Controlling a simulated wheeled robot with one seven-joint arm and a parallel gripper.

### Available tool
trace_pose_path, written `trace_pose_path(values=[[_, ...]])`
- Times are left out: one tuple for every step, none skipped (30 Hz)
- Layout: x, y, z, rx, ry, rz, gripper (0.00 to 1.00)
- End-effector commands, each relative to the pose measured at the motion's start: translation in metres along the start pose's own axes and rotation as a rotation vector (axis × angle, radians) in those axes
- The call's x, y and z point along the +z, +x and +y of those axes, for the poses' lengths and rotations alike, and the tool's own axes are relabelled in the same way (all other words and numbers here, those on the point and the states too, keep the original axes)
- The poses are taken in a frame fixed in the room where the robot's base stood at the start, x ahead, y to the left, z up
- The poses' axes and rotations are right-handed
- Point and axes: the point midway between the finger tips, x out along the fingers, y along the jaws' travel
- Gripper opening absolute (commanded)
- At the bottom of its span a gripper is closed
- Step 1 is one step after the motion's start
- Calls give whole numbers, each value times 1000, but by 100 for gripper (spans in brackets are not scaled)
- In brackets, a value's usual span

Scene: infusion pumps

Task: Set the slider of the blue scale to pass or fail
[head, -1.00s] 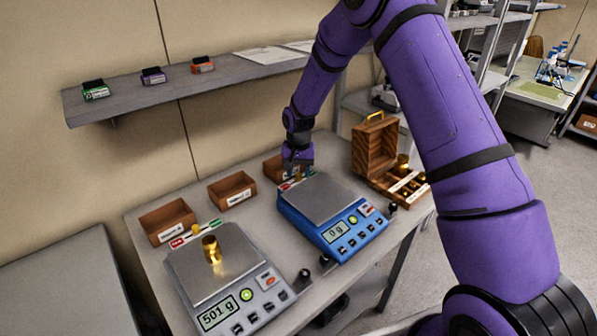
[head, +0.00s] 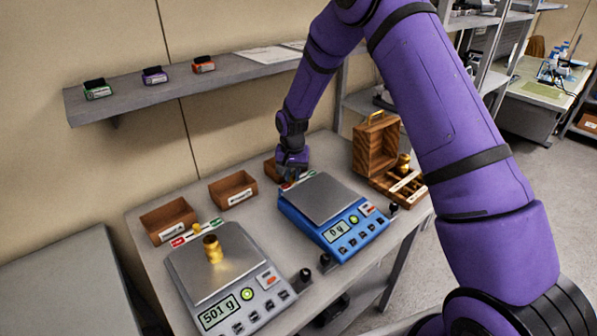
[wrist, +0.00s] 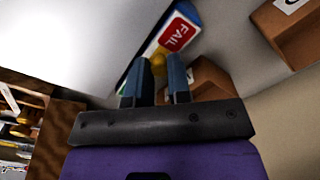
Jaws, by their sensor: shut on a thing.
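The blue scale (head: 338,226) stands on the bench with an empty grey pan. Its display shows a 0. At its back edge is the pass/fail slider strip, with a red FAIL label (wrist: 174,35) beside a brass-coloured knob (wrist: 158,63) in the wrist view. A sliver of green shows at the strip's other end. My gripper (head: 291,176) is at the strip behind the scale, pointing down. In the wrist view its two dark fingers (wrist: 156,82) are shut on the knob, near the FAIL label. My fingers hide part of the strip.
A grey scale (head: 222,276) reading 501 g holds a brass weight (head: 212,248). Small wooden bins (head: 233,189) stand behind, one close to my gripper. An open wooden weight box (head: 376,147) is to the right. A wall shelf (head: 190,83) runs above.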

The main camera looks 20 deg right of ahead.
Motion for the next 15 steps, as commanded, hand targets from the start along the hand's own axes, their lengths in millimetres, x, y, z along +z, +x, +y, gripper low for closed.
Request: trace_pose_path(values=[[5,0,-5,0,-2,0,0],[7,0,-7,0,-1,1,0],[8,0,-8,-1,0,1,0],[9,0,-9,-1,1,1,0],[9,0,-9,-1,1,1,0],[9,0,-9,-2,1,0,0],[9,0,-9,-2,1,0,0],[9,0,-9,-2,1,0,0],[9,0,-9,-2,1,0,0],[9,0,-9,-2,1,0,0],[9,0,-9,-2,0,-1,0],[9,0,-9,-2,0,-1,27],[9,0,-10,-2,0,-1,34],[9,0,-9,-2,0,-1,41],[9,0,-9,-2,0,0,45]])
